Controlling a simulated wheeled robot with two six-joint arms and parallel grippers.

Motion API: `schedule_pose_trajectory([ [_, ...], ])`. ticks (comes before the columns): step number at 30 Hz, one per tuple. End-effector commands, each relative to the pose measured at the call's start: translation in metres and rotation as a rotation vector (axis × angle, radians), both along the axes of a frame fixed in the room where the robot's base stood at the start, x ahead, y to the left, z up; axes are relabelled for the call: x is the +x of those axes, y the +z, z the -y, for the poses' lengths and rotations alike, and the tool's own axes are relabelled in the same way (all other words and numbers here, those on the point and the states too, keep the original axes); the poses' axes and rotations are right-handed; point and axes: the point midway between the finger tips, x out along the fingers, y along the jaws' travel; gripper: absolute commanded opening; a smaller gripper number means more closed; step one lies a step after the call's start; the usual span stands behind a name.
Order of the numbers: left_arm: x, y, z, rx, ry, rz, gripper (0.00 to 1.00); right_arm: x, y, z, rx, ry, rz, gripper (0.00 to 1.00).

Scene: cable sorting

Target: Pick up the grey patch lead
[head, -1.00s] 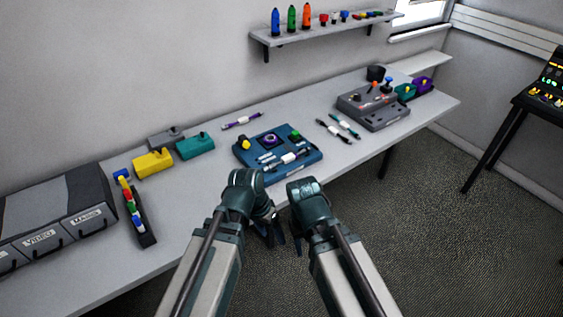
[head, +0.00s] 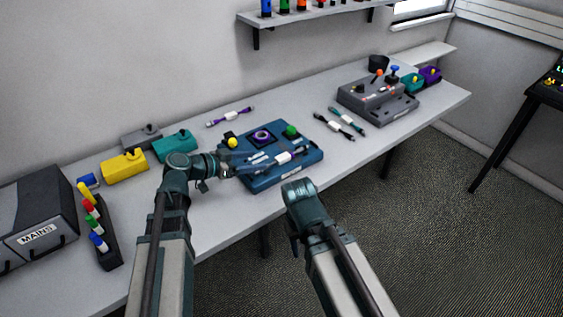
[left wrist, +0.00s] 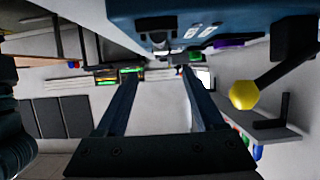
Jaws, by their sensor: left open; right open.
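A patch lead (head: 284,158) with a white label lies across the front of the blue device (head: 262,178); its ends look dark or purplish, so I cannot be sure it is the grey one. A dark lead with a white label (head: 335,125) lies on the table to the right of the device. My left gripper (head: 238,164) is open at the device's left side, near the yellow knob. In the left wrist view its fingers (left wrist: 158,75) are apart with nothing between them, below the blue device. My right gripper (head: 294,243) is open, low in front of the table, its fingers mostly hidden.
A teal lead (head: 348,121) lies beside the dark one and a purple lead (head: 230,117) lies behind the device. A grey device (head: 378,107) stands at the right. Yellow (head: 125,165) and teal (head: 175,146) boxes and a marker rack (head: 108,240) stand left.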

Motion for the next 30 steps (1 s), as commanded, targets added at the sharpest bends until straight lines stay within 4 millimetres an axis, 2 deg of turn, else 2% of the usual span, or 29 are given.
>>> schedule_pose_trajectory([
  [1, 0.008, -0.009, 0.008, 0.001, -0.004, 0.000, 0.70, 0.000, -0.008, 0.000, 0.000, 0.000, 0.000, 0.50],
  [7, 0.024, -0.019, 0.031, 0.001, -0.003, -0.001, 0.70, 0.000, -0.019, 0.000, 0.000, 0.000, 0.000, 0.50],
  [20, 0.032, -0.024, 0.043, 0.000, -0.001, -0.002, 0.70, 0.000, -0.024, 0.000, 0.000, 0.000, 0.000, 0.50],
  [30, 0.058, -0.043, 0.074, 0.001, -0.002, -0.002, 0.70, 0.000, -0.042, 0.000, 0.000, 0.001, 0.000, 0.50],
])
